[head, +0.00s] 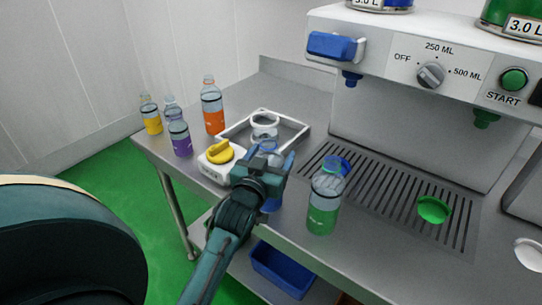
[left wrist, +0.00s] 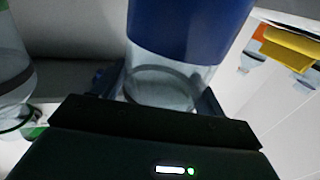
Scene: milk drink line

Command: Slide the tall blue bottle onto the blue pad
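The tall blue bottle shows in the head view behind and below my left gripper, with its blue lower part (head: 272,204) at the table's front edge and its clear top above the gripper. In the left wrist view its blue band (left wrist: 188,28) and clear part stand between the fingers. My left gripper (head: 272,160) has a finger on each side of the clear part, with no clear gap; contact is partly hidden. The blue pad (head: 345,166) lies on the drain grate, partly hidden by the green bottle (head: 323,203). My right gripper is out of view.
A green pad (head: 434,209) lies on the grate (head: 392,205). A white device with a yellow knob (head: 221,152) and a square tray frame (head: 299,127) stand left. Orange (head: 213,113), purple (head: 180,138) and yellow (head: 151,118) bottles are farther left. The dispenser (head: 420,120) stands behind.

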